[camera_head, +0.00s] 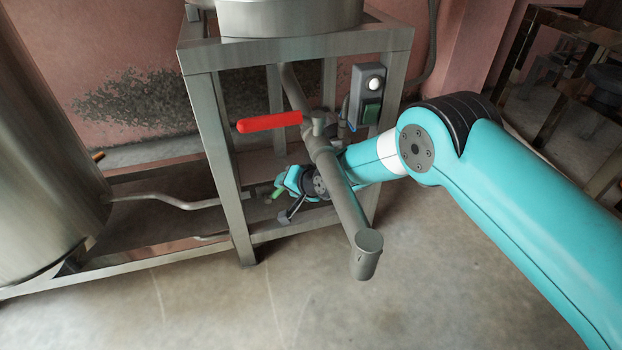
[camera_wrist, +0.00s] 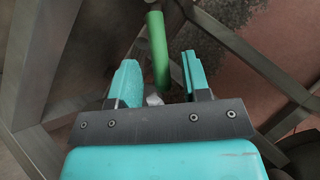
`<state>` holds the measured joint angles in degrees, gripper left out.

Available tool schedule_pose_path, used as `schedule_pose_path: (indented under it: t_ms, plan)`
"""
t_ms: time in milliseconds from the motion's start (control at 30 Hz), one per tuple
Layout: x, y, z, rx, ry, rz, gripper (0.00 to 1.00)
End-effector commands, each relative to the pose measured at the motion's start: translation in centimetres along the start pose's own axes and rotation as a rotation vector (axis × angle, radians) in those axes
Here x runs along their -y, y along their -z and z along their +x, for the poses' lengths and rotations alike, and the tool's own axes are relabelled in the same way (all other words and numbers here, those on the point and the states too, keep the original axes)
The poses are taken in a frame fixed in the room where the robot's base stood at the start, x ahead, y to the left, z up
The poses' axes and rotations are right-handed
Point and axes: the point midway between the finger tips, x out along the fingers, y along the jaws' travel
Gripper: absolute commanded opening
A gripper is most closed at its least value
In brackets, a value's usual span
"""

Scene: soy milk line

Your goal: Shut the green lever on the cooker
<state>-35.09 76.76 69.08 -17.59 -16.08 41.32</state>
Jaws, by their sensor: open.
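The green lever (camera_wrist: 157,50) shows in the wrist view as a green bar running from the top edge down between my two fingers. In the head view only a small piece of the lever (camera_head: 277,194) shows, beside my fingers inside the metal frame. My gripper (camera_wrist: 160,62) is open, one teal finger on each side of the lever, with gaps visible. In the head view my gripper (camera_head: 279,201) is low behind the slanted grey pipe, partly hidden. The cooker (camera_head: 290,18) is the steel vessel on top of the frame, mostly cut off.
A red lever (camera_head: 270,122) sits on the valve of the grey pipe (camera_head: 348,212), which crosses in front of my wrist. The steel frame's legs (camera_head: 225,165) stand close around my gripper. A switch box (camera_head: 370,95) hangs at right. A large steel tank (camera_head: 45,160) stands at left.

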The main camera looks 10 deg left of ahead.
Motion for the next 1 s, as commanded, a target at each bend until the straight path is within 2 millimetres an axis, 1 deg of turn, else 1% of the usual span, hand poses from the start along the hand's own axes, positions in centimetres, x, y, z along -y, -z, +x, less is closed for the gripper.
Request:
schedule_pose_path:
  t_ms: [33, 167, 300, 400, 500, 600, 700, 833, 1000]
  plan:
    - [0.6, 0.4, -1.4, 0.0, 0.0, 0.001, 0.43]
    - [0.6, 0.4, -4.7, 0.0, -0.003, 0.003, 0.43]
    - [0.6, 0.4, -8.3, 0.0, -0.002, 0.003, 0.43]
    - [0.5, 0.3, -10.7, 0.001, -0.002, 0.003, 0.43]
    - [0.4, 0.2, -12.7, 0.001, -0.002, 0.002, 0.43]
    - [0.3, 0.1, -14.1, 0.002, -0.001, 0.002, 0.43]
    - [0.2, 0.0, -15.0, 0.002, 0.0, 0.001, 0.43]
    - [0.1, -0.1, -15.5, 0.003, 0.0, 0.001, 0.43]
    - [0.1, -0.1, -15.5, 0.003, 0.001, 0.0, 0.43]
